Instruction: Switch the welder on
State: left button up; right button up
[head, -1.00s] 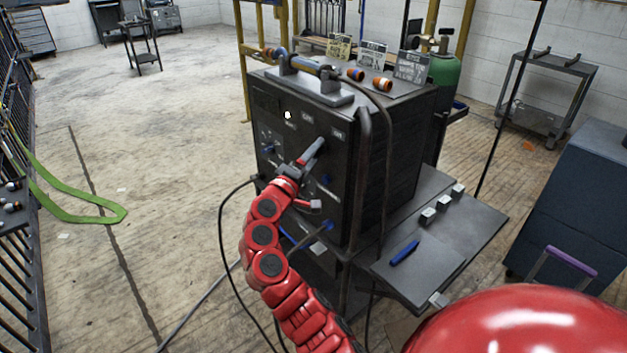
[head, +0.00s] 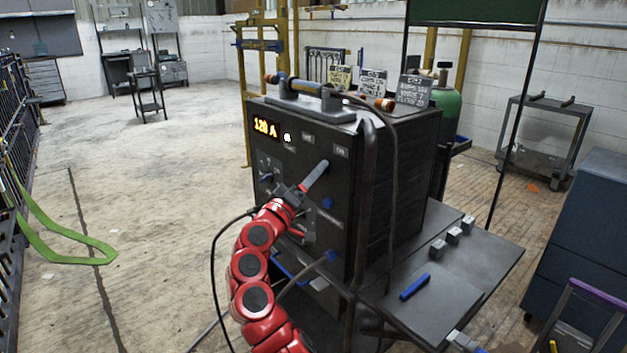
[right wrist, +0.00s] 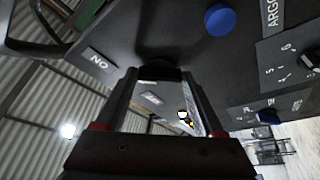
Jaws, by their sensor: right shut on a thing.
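The welder (head: 395,195) is a black box on a cart, with a lit orange display (head: 265,128) reading 120 A. A small white light shows beside the display. A switch lever (head: 317,176) on its front points up and right, towards the ON label (head: 341,151); the OFF label (head: 307,139) is to its left. My right gripper (head: 296,191) is shut on the lever. In the right wrist view, my right gripper's fingers (right wrist: 165,90) straddle the middle, close to the panel; the ON label (right wrist: 102,65) is at left. My left gripper is not in view.
A shelf (head: 450,285) with a blue marker and small grey blocks juts out right of the welder. Cables hang at its front. A blue cabinet (head: 585,235) stands at right, a green cylinder (head: 447,105) behind. Open floor lies to the left.

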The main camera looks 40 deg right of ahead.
jog(key=o, duration=1.4)
jog(key=shift+a, duration=0.1)
jog(key=p+v, duration=0.2)
jog(key=v, duration=1.5)
jog(key=shift+s+a+p, duration=0.1)
jog(key=shift+p, duration=0.3)
